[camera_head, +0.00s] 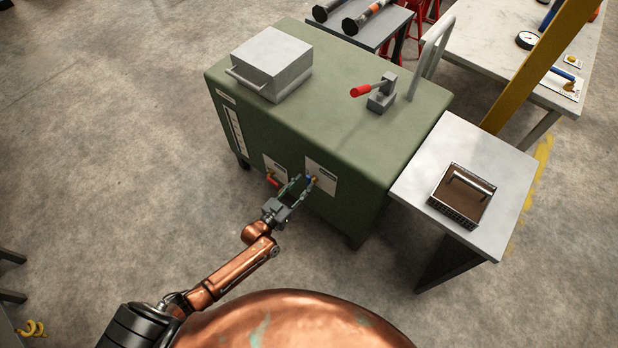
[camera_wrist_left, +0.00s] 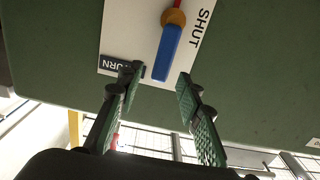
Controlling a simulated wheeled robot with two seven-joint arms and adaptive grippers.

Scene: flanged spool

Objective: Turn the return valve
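The return valve has a blue lever (camera_wrist_left: 168,52) on a brass hub (camera_wrist_left: 174,17), mounted on a white plate (camera_wrist_left: 118,40). The plate reads SHUT, and a dark label beside it ends in "URN", the rest hidden by a finger. In the head view the blue lever (camera_head: 309,182) is small on the right-hand plate of the green cabinet (camera_head: 365,150). My left gripper (camera_wrist_left: 160,76) is open and empty at the cabinet's front. The lever's free end appears between its fingertips; I cannot tell if they touch. My right gripper is not in view.
A second plate with a red lever (camera_head: 273,181) sits left of the blue one. A side table (camera_head: 510,160) stands right. The floor in front is clear.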

